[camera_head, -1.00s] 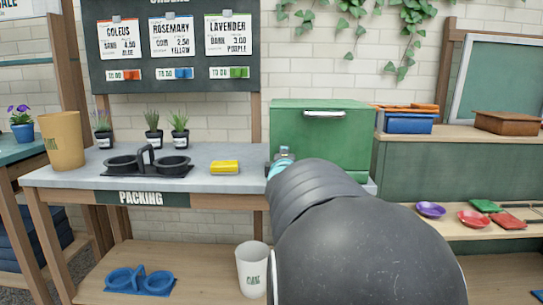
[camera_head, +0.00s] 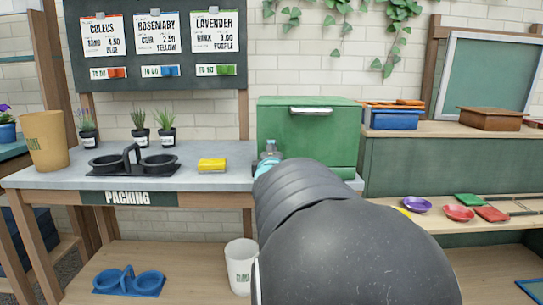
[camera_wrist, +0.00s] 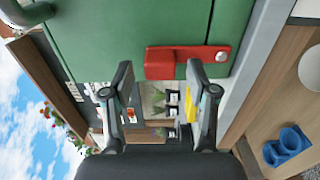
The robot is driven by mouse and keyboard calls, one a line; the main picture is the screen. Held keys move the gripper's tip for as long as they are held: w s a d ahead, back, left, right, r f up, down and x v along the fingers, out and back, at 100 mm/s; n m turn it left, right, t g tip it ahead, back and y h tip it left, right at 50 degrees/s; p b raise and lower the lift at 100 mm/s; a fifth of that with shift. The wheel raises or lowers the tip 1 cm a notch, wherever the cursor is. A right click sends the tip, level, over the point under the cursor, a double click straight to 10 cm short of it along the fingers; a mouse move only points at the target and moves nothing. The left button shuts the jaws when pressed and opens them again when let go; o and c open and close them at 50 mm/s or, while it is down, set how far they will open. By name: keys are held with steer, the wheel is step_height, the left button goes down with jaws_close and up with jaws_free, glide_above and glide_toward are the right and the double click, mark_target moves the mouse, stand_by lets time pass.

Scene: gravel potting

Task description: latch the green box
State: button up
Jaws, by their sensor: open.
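The green box (camera_head: 308,135) stands at the right end of the packing bench in the head view, with a silver handle on its front. In the wrist view the box (camera_wrist: 120,28) fills the top, and a red latch (camera_wrist: 185,62) with a round pin at its right end lies on its edge. My gripper (camera_wrist: 160,80) is open and empty, its two fingers close to the red latch. I cannot tell whether a finger touches it.
The packing bench (camera_head: 60,179) holds a yellow sponge (camera_head: 212,165), a black two-cup carrier (camera_head: 132,163), a tan pot (camera_head: 48,141) and small plants. A white pot (camera_head: 240,266) and a blue carrier (camera_head: 128,283) sit on the lower shelf. Dishes lie on the right shelf.

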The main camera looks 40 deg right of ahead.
steer(key=v, duration=1.1)
steer(key=s+a+f+m+g+y, duration=0.15)
steer(key=a+f+y, duration=0.3)
steer(key=a, duration=0.45)
steer(key=a+f+m+g+y, duration=0.15)
steer(key=a+f+y, duration=0.35)
steer(key=a, duration=0.5)
steer(key=s+a+f+m+g+y, duration=0.1)
steer(key=s+a+f+m+g, duration=0.1)
steer(key=s, duration=0.5)
steer(key=s+a+f+m+g+y, duration=0.1)
steer(key=s+a+f+m+g, duration=0.2)
steer(key=s+a+f+m, duration=0.2)
step_height(320, 180, down, 3)
steer(key=shift+s+a+f, duration=0.15)
steer(key=shift+s+a, duration=1.05)
steer(key=shift+s, duration=0.05)
